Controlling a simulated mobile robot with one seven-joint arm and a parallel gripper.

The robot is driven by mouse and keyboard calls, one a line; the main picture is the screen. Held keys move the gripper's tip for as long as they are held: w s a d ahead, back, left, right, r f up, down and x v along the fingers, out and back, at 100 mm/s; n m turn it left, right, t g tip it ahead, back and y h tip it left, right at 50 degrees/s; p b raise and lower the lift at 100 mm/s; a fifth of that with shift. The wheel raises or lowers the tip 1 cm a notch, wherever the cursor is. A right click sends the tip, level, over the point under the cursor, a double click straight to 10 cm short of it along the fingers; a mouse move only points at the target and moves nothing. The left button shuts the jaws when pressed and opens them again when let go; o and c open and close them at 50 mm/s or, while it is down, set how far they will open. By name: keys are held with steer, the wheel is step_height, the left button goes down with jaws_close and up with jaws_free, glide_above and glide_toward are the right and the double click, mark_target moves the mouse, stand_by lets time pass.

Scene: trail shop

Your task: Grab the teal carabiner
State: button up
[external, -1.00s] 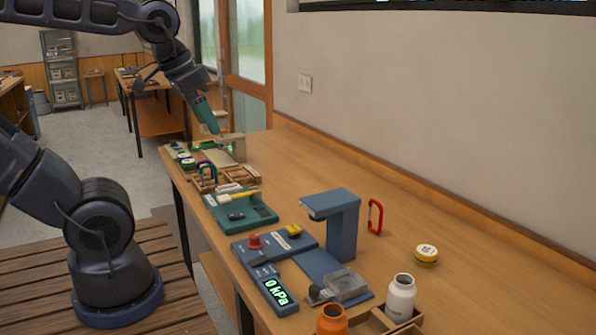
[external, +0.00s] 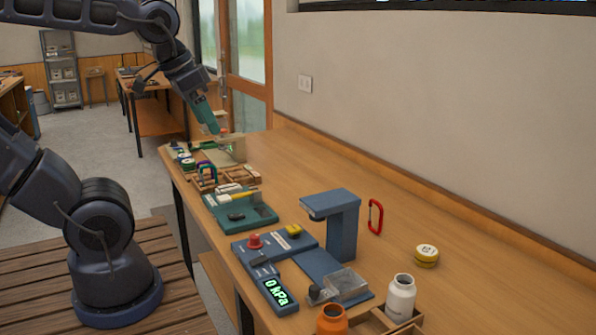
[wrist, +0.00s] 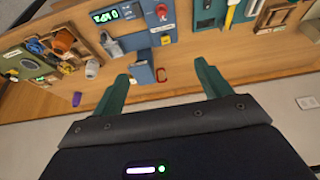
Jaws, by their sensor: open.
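Several upright carabiners (external: 207,170) stand close together in a wooden tray (external: 228,186) on the long bench. Purple, blue and green-teal tones show among them, but they are too small and overlapped to single out the teal one surely. My gripper (external: 215,130) is beyond the tray, above the bench's far end, pointing down and right. In the wrist view my gripper (wrist: 163,86) has its two green fingers wide apart with nothing held between them. No teal carabiner can be made out in the wrist view.
A red carabiner (external: 376,217) stands alone beside a blue stand (external: 343,225). A green tray (external: 240,213), a gauge panel (external: 277,290), a yellow tape roll (external: 426,255) and a white bottle (external: 400,297) are nearer. The bench along the wall is mostly clear.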

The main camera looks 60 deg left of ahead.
steer(key=c, duration=0.9)
